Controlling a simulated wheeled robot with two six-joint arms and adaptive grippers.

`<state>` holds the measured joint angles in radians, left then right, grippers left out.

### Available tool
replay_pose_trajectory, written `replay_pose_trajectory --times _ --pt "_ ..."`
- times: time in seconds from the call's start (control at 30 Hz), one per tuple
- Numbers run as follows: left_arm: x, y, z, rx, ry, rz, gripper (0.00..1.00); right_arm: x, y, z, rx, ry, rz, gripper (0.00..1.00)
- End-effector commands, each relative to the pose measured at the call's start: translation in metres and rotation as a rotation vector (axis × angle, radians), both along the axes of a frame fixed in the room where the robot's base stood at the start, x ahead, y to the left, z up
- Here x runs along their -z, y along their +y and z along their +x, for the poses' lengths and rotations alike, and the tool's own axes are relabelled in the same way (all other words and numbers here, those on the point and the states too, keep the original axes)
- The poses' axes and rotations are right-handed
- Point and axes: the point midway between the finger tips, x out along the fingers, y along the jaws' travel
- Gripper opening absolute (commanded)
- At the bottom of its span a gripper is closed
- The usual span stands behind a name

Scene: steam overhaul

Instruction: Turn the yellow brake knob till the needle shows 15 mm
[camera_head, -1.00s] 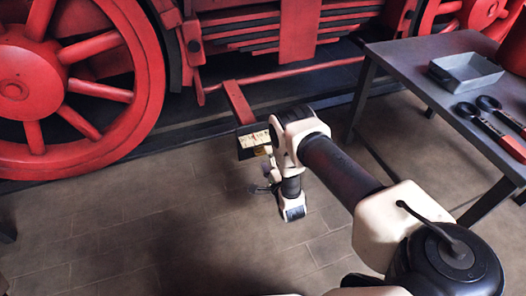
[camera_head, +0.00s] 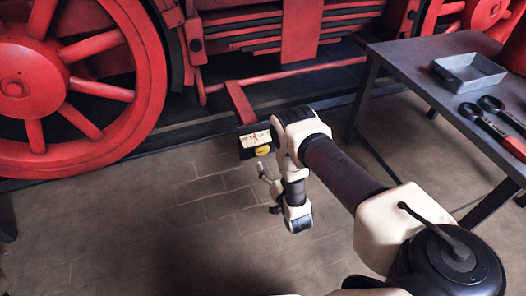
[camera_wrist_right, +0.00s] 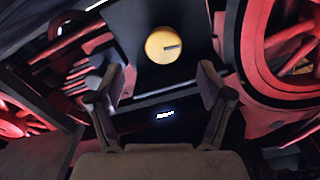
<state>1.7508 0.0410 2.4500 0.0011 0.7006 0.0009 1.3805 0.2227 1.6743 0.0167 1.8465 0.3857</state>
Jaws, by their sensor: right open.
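The yellow brake knob (camera_head: 263,151) sits on the front of a dark box below a cream gauge face (camera_head: 256,139), at the end of a red bracket. The needle's reading is too small to make out. In the right wrist view the knob (camera_wrist_right: 160,45) is round, with a dark mark from its centre toward the right. My right gripper (camera_head: 268,188) is open and empty, just below the knob in the head view. In the wrist view its two fingers (camera_wrist_right: 160,88) stand apart, with the knob above and between them, not gripped. My left gripper is out of view.
A large red wheel (camera_head: 103,92) and the locomotive's red underframe stand behind the box. A dark table (camera_head: 415,60) at right holds a grey tray (camera_head: 468,72) and black-and-red tools (camera_head: 492,122). The floor left of my arm is clear.

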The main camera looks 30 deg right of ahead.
Motion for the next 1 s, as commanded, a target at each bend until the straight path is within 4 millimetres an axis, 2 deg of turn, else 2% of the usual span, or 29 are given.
replay_pose_trajectory --times 0.03,0.1,0.17,0.33,0.6,0.7,0.97,1.0 --pt "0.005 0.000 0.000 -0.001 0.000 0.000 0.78 0.003 0.001 0.000 -0.002 0.031 -0.127 0.78" --pt "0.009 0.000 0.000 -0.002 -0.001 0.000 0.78 0.003 0.001 0.000 -0.004 0.066 -0.277 0.78" --pt "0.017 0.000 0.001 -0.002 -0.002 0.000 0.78 0.006 0.002 0.002 -0.004 0.081 -0.346 0.78" --pt "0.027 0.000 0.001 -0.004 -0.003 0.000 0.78 0.002 -0.001 0.019 -0.001 0.063 -0.336 0.78" --pt "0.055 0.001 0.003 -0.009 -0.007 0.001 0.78 0.004 -0.013 0.068 -0.001 0.063 -0.334 0.78" --pt "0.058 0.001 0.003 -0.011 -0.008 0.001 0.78 0.002 -0.015 0.079 0.000 0.064 -0.333 0.78" --pt "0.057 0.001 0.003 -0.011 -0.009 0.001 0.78 -0.001 -0.016 0.082 -0.002 0.066 -0.333 0.78" --pt "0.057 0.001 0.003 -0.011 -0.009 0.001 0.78 -0.001 -0.016 0.082 -0.002 0.067 -0.332 0.68"
